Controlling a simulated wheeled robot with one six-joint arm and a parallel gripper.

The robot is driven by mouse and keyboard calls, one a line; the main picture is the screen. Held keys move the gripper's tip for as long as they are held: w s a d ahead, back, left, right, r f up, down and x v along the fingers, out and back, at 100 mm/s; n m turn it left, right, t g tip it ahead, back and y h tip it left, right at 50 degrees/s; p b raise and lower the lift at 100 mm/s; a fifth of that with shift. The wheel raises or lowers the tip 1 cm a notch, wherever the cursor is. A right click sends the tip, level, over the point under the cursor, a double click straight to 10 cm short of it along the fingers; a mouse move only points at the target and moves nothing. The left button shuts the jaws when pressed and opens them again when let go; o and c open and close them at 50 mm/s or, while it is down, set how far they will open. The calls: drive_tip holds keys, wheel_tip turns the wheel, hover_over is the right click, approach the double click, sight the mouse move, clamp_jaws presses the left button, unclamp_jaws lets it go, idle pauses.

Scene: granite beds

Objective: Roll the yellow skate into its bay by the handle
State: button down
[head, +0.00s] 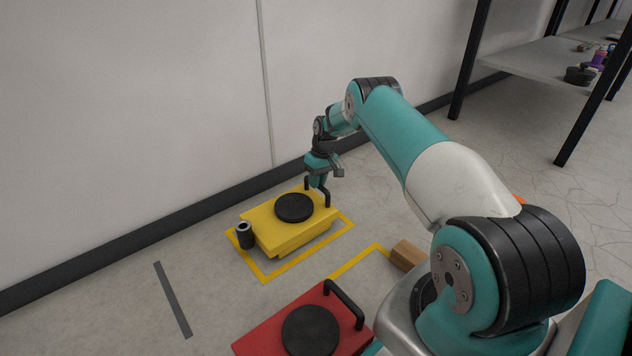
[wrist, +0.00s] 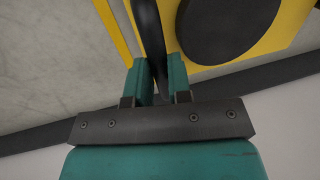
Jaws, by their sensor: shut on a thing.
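The yellow skate (head: 262,222) stands on the floor near the wall, with a round black pad (head: 294,208) on top. A yellow outline on the floor, the bay (head: 341,231), shows around it; the skate covers part of the outline. My gripper (head: 318,184) is at the skate's far end, on its black handle (head: 327,197). In the wrist view my gripper's two teal fingers (wrist: 160,80) are shut on the black handle bar (wrist: 149,30), beside the yellow deck (wrist: 290,30) and the black pad (wrist: 228,25).
A dark cylinder (head: 246,236) is at the skate's near-left corner. A red skate (head: 270,335) with a black handle stands in front. A brown block (head: 407,255) lies by a yellow floor line. A grey strip (head: 173,299) marks the floor at left. A shelf (head: 545,62) stands back right.

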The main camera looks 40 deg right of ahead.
drive_tip(key=c, duration=1.1)
unclamp_jaws()
drive_tip(key=shift+o, duration=0.2)
drive_tip(key=shift+r, duration=0.1)
drive_tip(key=d+r+p, duration=0.3)
drive_tip(key=r+p, duration=0.6)
drive_tip(key=r, duration=0.8)
drive_tip(key=shift+d, duration=0.2)
drive_tip(key=shift+f, duration=0.1)
